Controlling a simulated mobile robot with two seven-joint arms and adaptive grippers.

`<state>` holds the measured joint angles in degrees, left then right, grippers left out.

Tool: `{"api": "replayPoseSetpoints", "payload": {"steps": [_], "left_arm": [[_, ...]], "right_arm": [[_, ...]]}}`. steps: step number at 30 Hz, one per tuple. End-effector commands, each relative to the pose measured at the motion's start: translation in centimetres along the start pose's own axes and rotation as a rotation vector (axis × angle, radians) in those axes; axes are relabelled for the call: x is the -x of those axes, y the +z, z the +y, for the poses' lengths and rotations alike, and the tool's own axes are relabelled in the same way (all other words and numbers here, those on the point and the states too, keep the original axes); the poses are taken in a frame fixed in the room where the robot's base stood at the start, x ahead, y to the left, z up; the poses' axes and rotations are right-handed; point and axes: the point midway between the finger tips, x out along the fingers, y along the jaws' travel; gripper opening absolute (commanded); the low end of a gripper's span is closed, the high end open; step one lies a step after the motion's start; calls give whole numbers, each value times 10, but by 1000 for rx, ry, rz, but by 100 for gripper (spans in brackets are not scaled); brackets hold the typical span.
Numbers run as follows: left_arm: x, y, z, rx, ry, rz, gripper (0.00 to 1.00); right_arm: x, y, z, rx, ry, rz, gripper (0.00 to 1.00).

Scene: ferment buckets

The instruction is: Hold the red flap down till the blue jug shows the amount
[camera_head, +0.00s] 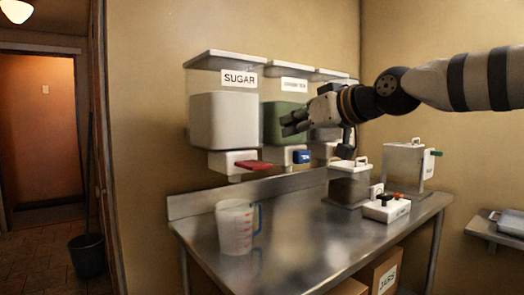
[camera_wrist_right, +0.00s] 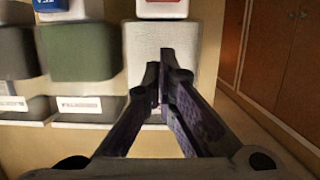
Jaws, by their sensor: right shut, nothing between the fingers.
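The red flap (camera_head: 253,166) sticks out from the spout under the white bin (camera_head: 222,120) labelled SUGAR. A sliver of it shows at the top of the right wrist view (camera_wrist_right: 162,2). The clear jug (camera_head: 235,230) with a blue handle and red marks stands upright on the metal table below that spout. No contents can be made out in it. My right gripper (camera_head: 288,123) is shut and empty, in front of the bins, above and to the right of the red flap, apart from it. Its closed fingers also show in the right wrist view (camera_wrist_right: 163,78). My left gripper is out of view.
A green bin (camera_head: 275,122) with a blue flap (camera_head: 301,156) hangs right of the sugar bin. A clear-walled container (camera_head: 349,187), a white device (camera_head: 386,208) and a white canister (camera_head: 404,165) stand at the table's right. The table's front middle (camera_head: 300,245) is clear.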

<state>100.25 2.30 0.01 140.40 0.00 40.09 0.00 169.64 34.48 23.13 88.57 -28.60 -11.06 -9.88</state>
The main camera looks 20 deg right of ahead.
Motion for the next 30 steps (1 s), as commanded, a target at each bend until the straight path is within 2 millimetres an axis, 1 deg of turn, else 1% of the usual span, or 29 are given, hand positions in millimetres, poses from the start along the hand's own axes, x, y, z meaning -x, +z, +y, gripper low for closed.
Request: {"api": "replayPoseSetpoints", "payload": {"steps": [2, 5, 12, 17, 19, 24, 30], "left_arm": [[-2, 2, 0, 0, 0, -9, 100], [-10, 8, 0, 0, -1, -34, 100], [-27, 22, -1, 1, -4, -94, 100], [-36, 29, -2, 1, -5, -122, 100], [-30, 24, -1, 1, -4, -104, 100], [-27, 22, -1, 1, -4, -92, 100], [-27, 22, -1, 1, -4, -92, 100]], "right_arm": [[-6, 2, 0, -1, 0, -4, 0], [-23, 7, 1, -2, 0, -11, 0], [-77, 10, 1, -4, -1, -13, 0], [-109, 9, 1, -6, -1, -9, 0], [-105, 17, 0, -1, -1, -5, 0], [-108, 32, -1, -1, 0, 2, 0], [-110, 40, 0, -1, 0, 0, 0]]}}
